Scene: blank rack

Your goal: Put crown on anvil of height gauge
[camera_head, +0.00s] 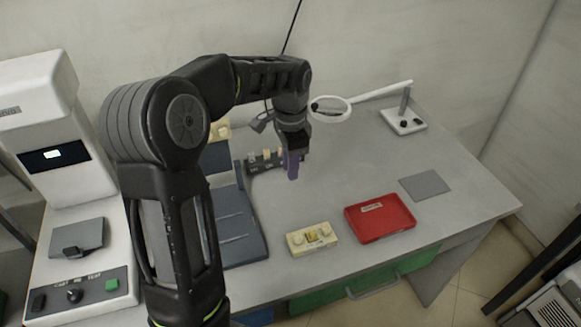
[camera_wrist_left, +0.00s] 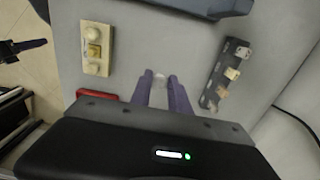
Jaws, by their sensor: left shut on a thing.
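My left gripper (camera_head: 292,176) has purple fingers pointing down over the middle of the table. In the left wrist view its fingertips (camera_wrist_left: 163,84) are close together on a small pale piece (camera_wrist_left: 160,77), which seems to be the crown. The piece is mostly hidden by the fingers, and I cannot see it in the head view. I cannot tell for sure which thing is the height gauge or its anvil. A cream block (camera_head: 312,239) with a yellow square centre and a pale round knob on each side lies near the front edge; it also shows in the left wrist view (camera_wrist_left: 97,66).
A dark rack (camera_head: 254,166) with several pale blocks stands left of the gripper. A red tray (camera_head: 402,224), a grey pad (camera_head: 425,186) and a ring magnifier (camera_head: 404,121) are to the right. A white machine (camera_head: 88,190) stands left. The table between rack and pad is clear.

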